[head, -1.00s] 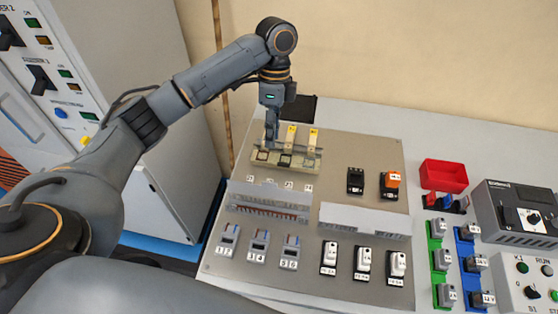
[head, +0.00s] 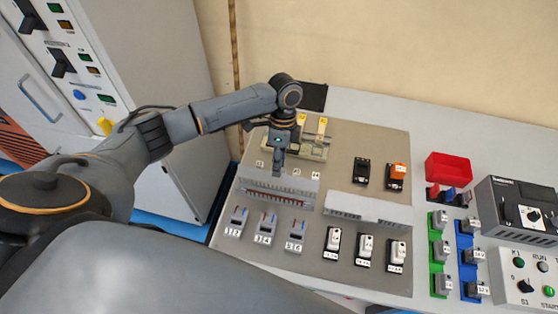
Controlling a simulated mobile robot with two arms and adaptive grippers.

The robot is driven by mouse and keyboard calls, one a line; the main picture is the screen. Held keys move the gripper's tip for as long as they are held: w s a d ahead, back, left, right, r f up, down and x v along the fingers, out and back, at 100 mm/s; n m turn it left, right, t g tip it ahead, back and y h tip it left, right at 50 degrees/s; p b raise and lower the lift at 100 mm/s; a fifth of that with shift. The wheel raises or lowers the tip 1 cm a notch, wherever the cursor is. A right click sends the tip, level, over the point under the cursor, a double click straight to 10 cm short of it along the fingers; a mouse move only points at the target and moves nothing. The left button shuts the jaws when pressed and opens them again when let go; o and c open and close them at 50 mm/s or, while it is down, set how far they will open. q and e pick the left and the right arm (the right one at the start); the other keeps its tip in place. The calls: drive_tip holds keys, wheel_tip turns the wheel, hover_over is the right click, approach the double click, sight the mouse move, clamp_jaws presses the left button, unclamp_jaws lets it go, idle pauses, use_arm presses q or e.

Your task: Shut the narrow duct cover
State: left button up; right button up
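The left wire duct (head: 274,196) lies on the grey panel, with its slotted inside showing from the front. A grey cover (head: 298,182) stands raised along its back edge, so this duct is open. A second grey duct (head: 370,208) to the right has a pale flat top and looks covered. No label shows which is the narrow one. My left gripper (head: 279,171) points down just behind the raised cover, its fingers together in one slim shape with nothing seen between them. I cannot tell whether it touches the cover. My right gripper is out of view.
Yellow-tagged terminals (head: 301,140) stand behind the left gripper. Breakers and small switches (head: 267,224) line the front of the panel. A red bin (head: 447,168) and a control box (head: 520,210) are at the right. A grey cabinet (head: 150,80) stands at the left.

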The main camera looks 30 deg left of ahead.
use_arm(q)
drive_tip(key=shift+c, duration=0.7)
clamp_jaws()
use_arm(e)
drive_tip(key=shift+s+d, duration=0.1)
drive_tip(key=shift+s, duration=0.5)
